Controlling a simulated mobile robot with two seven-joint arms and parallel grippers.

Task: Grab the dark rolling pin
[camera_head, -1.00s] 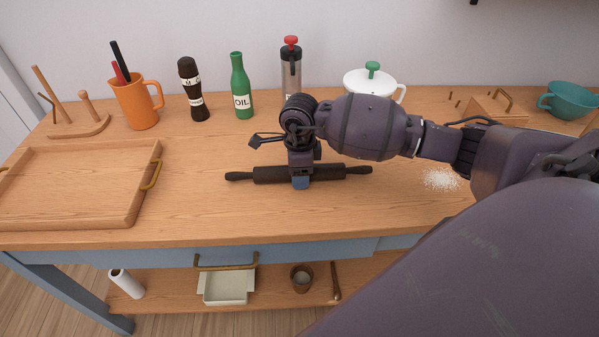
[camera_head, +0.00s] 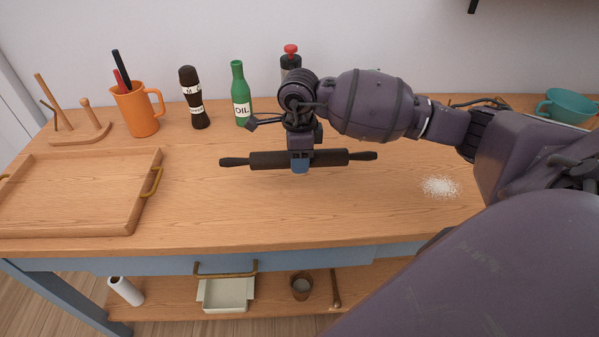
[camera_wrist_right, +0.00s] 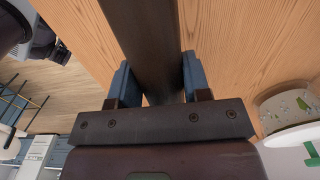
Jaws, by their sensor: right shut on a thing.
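The dark rolling pin (camera_head: 268,160) is level and runs left to right in the head view, held a little above the wooden counter. My right gripper (camera_head: 300,164) points down and is shut on the pin's middle. In the right wrist view the dark pin (camera_wrist_right: 147,40) passes between the two blue fingertips of my right gripper (camera_wrist_right: 158,82). The pin's far end is out of that frame. My left gripper is not in view.
A wooden tray (camera_head: 70,225) lies at the left of the counter. An orange mug (camera_head: 136,112), a dark mill (camera_head: 190,97) and a green oil bottle (camera_head: 240,95) stand behind. White powder (camera_head: 440,187) lies at the right. The front middle of the counter is clear.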

